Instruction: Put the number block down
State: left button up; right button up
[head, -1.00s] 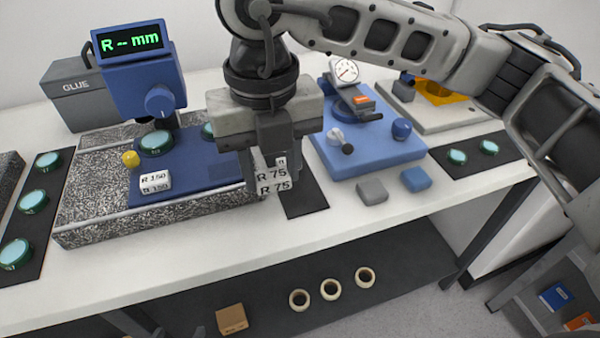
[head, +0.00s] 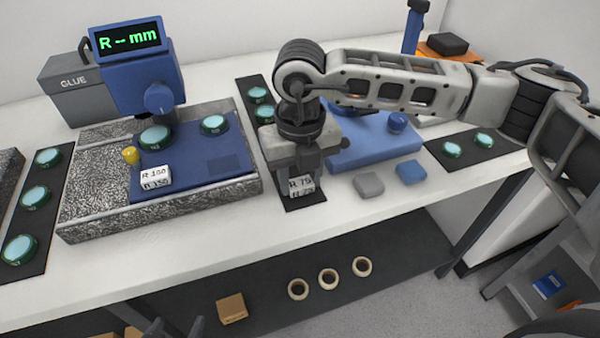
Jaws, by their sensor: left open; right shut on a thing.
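The number block (head: 301,187), white and marked R 75, is held in my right gripper (head: 301,179), which points down and is shut on it. The block is at the near end of the dark mat (head: 293,206) between the granite base and the blue instrument. I cannot tell whether it touches the mat. A second white block (head: 155,177), marked R 150, sits on the blue plate (head: 205,180). My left gripper (head: 174,327) shows only partly at the bottom edge, low and away from the blocks; it is open.
The granite base (head: 165,215) is close left of my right gripper. A grey block (head: 369,185) and a blue block (head: 411,172) lie to its right, before the blue instrument (head: 375,152). Green-rimmed discs (head: 258,95) stand on the mat behind. The white front table strip is clear.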

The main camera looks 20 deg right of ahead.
jog(key=shift+f+b, duration=0.25)
jog(key=shift+b, duration=0.05)
jog(key=o, duration=0.9)
jog(key=shift+r, duration=0.1)
jog(key=shift+o, duration=0.2)
